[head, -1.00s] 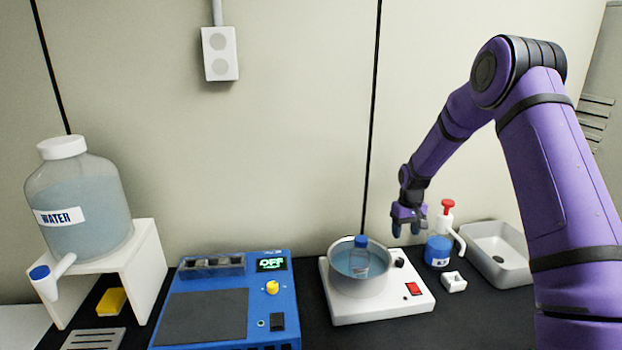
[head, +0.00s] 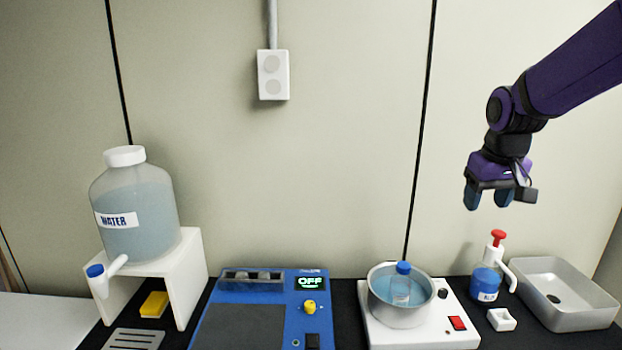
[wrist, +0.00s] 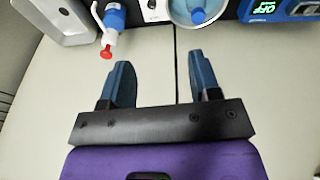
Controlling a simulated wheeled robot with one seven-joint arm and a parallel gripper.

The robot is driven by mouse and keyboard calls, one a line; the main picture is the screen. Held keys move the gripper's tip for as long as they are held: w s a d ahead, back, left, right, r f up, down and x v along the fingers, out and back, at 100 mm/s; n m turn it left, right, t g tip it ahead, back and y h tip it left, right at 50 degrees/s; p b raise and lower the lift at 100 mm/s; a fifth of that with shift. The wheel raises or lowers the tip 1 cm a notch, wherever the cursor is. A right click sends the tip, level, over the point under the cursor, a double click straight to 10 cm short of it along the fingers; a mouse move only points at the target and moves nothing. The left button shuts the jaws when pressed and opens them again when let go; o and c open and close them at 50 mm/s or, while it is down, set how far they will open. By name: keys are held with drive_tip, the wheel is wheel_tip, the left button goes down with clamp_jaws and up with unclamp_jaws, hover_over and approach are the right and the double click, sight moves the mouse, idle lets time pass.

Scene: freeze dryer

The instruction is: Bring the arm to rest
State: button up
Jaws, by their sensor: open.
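My gripper (head: 488,195) hangs from my purple arm at the upper right of the head view, in the air above the bench and in front of the wall. Its two blue fingers are apart with nothing between them, as the wrist view (wrist: 165,82) also shows. Below it and apart from it are the blue pump bottle with a red top (head: 486,279) and the hot plate (head: 427,339). A metal pot of water (head: 399,314) stands on the plate, and a blue-capped bottle (head: 401,287) stands in it.
A blue device reading OFF (head: 258,293) sits mid-bench. A water jug (head: 137,228) stands on a white stand (head: 190,285) at left, with a yellow sponge (head: 154,304) beneath. A grey basin (head: 566,310) is at right. The wall space around my gripper is clear.

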drive_tip(key=s+a+r+t, duration=0.1)
drive_tip(key=s+r, duration=0.1)
drive_tip(key=s, duration=1)
drive_tip(key=s+a+r+t, duration=0.1)
drive_tip(key=s+a+r, duration=0.1)
drive_tip(key=s, duration=1)
drive_tip(key=shift+s+a+r+y, duration=0.15)
drive_tip(key=shift+a+r+y, duration=0.05)
drive_tip(key=shift+y, duration=0.1)
